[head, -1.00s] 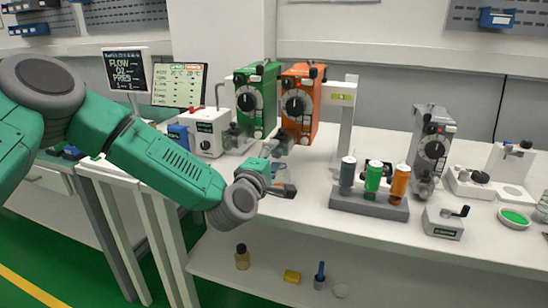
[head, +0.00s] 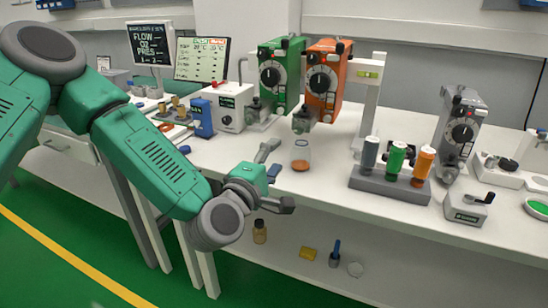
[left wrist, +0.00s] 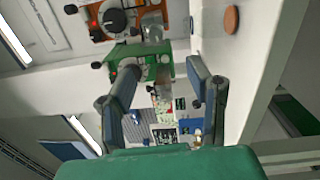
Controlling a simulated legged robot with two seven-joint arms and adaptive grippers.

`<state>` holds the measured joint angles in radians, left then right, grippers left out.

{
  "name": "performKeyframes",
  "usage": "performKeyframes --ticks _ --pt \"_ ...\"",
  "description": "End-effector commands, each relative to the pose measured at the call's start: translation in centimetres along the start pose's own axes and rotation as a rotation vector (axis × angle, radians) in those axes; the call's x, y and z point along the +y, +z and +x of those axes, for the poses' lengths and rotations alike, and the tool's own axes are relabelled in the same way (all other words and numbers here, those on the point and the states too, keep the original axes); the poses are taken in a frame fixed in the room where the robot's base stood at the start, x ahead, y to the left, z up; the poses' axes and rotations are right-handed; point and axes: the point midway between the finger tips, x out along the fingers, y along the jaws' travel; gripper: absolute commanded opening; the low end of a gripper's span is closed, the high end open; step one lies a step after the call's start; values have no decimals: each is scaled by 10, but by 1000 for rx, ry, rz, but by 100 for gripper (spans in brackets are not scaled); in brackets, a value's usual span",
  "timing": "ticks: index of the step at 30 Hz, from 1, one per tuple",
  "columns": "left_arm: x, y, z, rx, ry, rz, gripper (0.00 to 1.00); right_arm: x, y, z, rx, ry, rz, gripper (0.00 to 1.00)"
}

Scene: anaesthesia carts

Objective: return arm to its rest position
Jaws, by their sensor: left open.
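My green left arm comes in from the left in the head view. Its left gripper (head: 277,175) is at the front edge of the white table (head: 330,205), open and empty. In the left wrist view the left gripper (left wrist: 165,95) shows its two grey fingers spread apart, with nothing between them. A clear jar with an orange-brown base (head: 300,158) stands on the table just behind and right of the gripper, apart from it. My right gripper is not in view.
A green vaporizer (head: 280,75) and an orange vaporizer (head: 325,80) stand at the back. A rack (head: 390,185) with grey, green and orange bottles is to the right, near a grey vaporizer (head: 462,130). A lower shelf (head: 290,255) holds small items. Green floor is free at left.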

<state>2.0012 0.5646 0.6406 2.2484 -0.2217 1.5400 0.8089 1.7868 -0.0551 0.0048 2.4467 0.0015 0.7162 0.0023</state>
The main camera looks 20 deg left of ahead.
Motion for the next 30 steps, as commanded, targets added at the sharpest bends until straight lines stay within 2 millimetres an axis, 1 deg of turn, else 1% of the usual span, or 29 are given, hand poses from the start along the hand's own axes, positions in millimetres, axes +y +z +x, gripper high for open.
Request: performKeyframes --ticks 11,14,17,18,20,21,23,24,26,27,29,30 --pt "-1 1 0 -2 -2 2 45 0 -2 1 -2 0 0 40" --pt "-15 7 -5 -27 -42 39 45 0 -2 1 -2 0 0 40" --pt "-55 20 -21 -96 -152 145 45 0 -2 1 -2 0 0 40" --pt "-78 27 -32 -138 -213 206 45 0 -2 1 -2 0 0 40" --pt "-115 35 -53 -213 -318 312 45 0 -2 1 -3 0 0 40" --pt "-140 39 -71 -268 -392 388 45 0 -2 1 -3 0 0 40" --pt "-177 41 -100 -358 -500 502 45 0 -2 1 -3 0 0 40" --pt "-200 40 -122 -419 -573 578 45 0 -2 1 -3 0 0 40" --pt "-230 36 -156 -518 -678 690 45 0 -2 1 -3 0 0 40" --pt "-249 30 -180 -585 -749 763 45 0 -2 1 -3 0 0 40" --pt "-272 18 -217 -689 -851 870 45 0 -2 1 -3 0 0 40" --pt "-284 9 -241 -758 -916 937 45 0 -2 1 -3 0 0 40"
